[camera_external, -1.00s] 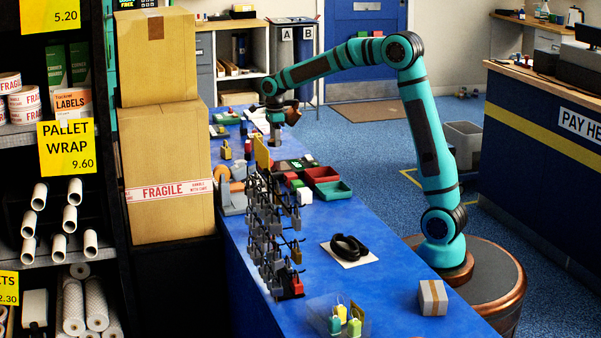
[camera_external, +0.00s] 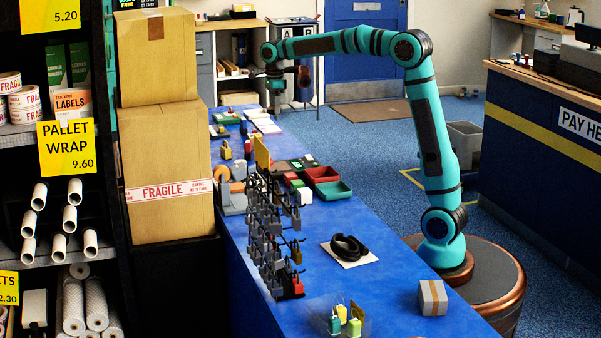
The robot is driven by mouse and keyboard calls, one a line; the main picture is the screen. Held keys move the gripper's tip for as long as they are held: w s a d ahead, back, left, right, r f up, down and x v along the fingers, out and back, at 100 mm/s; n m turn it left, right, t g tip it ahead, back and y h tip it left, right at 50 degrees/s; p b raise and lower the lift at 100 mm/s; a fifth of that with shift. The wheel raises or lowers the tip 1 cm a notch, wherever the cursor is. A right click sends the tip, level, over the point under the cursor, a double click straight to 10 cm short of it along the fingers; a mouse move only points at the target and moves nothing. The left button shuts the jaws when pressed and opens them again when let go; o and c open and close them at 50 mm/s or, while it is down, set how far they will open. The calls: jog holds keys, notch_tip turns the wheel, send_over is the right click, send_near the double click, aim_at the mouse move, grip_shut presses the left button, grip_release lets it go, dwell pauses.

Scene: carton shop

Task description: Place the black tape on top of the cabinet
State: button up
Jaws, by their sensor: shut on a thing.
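My gripper (camera_external: 275,86) is raised above the far end of the blue counter (camera_external: 315,295). It is shut on a small dark thing, too small and blurred to tell for sure whether it is the black tape. A grey cabinet (camera_external: 286,43) with panels marked A and B stands behind my gripper, against the back wall. My forearm crosses in front of it and hides part of its front. Whether they touch cannot be told.
A black coiled strap (camera_external: 348,246) lies on a white card on the counter. A rack of hanging padlocks (camera_external: 264,235), red and green trays (camera_external: 331,190) and a small carton (camera_external: 432,297) stand there too. Stacked large cartons (camera_external: 165,170) are at the left.

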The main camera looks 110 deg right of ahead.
jog(key=r, duration=0.3)
jog(key=shift+w+a+r, duration=0.15)
jog(key=shift+w+r, duration=0.05)
jog(key=w+a+n, duration=0.2)
jog(key=w+a, duration=0.4)
jog(key=a, duration=0.6)
jog(key=w+a+n, duration=0.3)
jog(key=w+a, duration=0.3)
jog(key=a, duration=0.6)
jog(key=w+a+n, duration=0.2)
jog(key=w+a, duration=0.4)
jog(key=a, duration=0.6)
jog(key=s+a+n, duration=0.2)
jog(key=a+n, duration=0.3)
jog(key=a, duration=2.1)
jog(key=n, duration=0.8)
send_over(391, 271)
notch_tip(391, 271, down, 10)
jog(key=shift+w+f, duration=0.1)
jog(key=shift+f, duration=5.55)
jog(key=shift+f, duration=0.1)
